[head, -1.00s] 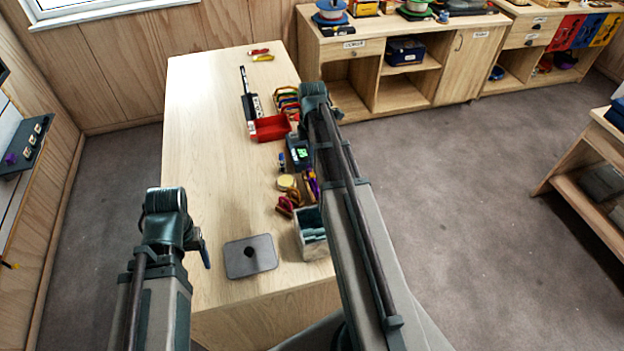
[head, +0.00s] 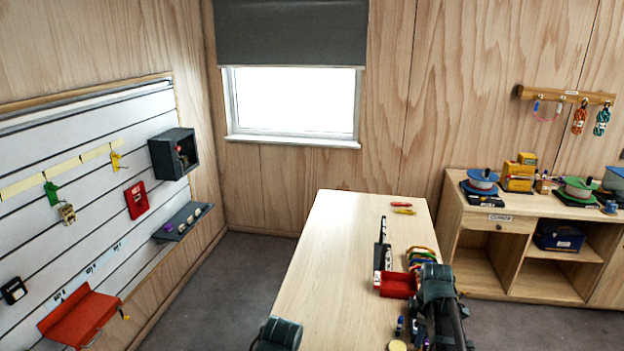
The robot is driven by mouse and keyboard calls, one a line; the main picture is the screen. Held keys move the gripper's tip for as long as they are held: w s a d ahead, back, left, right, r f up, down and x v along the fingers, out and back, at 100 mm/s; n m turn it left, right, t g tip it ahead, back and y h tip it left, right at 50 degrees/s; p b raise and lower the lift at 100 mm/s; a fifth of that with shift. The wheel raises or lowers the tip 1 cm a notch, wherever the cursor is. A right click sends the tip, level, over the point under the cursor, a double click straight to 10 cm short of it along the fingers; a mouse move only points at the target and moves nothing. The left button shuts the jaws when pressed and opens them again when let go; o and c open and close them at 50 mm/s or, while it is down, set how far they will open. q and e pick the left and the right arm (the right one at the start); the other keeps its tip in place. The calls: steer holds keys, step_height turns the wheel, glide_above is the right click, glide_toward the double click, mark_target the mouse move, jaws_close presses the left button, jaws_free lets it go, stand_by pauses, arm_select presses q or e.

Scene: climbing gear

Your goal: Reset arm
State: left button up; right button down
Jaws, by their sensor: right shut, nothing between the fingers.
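My right arm comes up from the bottom edge, right of centre, over the table's right side. The right gripper (head: 437,288) is at its dark end beside the red tray and appears shut and empty; its fingers are hard to make out. Of my left arm, only a dark rounded part shows at the bottom edge, left of the table's near part; its fingers are out of frame.
The wooden table (head: 330,262) has a clear left half. On its right lie a red tray (head: 397,285), a black tool (head: 382,245) and coloured loops (head: 421,256). A cabinet (head: 478,222) stands right, a slatted wall board (head: 95,215) left.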

steer(key=s+a+m, duration=0.9)
steer(key=a+m, duration=0.2)
steer(key=a, duration=0.3)
arm_select(q)
step_height(320, 180, down, 9)
steer(key=b, duration=0.9)
arm_select(e)
steer(key=s+a+f+n, duration=0.1)
steer(key=s+a+f, duration=0.1)
steer(key=a+f, duration=0.1)
steer(key=s+a+f+n, duration=0.1)
steer(key=a+f, duration=0.2)
steer(key=a, duration=0.1)
steer(key=s+a+f+h, duration=0.1)
steer(key=s+a+f, duration=0.1)
steer(key=a+f, duration=0.1)
steer(key=shift+s+a+n, duration=0.35)
steer(key=shift+a+n, duration=0.05)
steer(key=shift+a, duration=0.1)
arm_select(q)
steer(key=shift+f, duration=0.1)
arm_select(e)
steer(key=shift+s+a, duration=0.1)
steer(key=shift+a, duration=0.05)
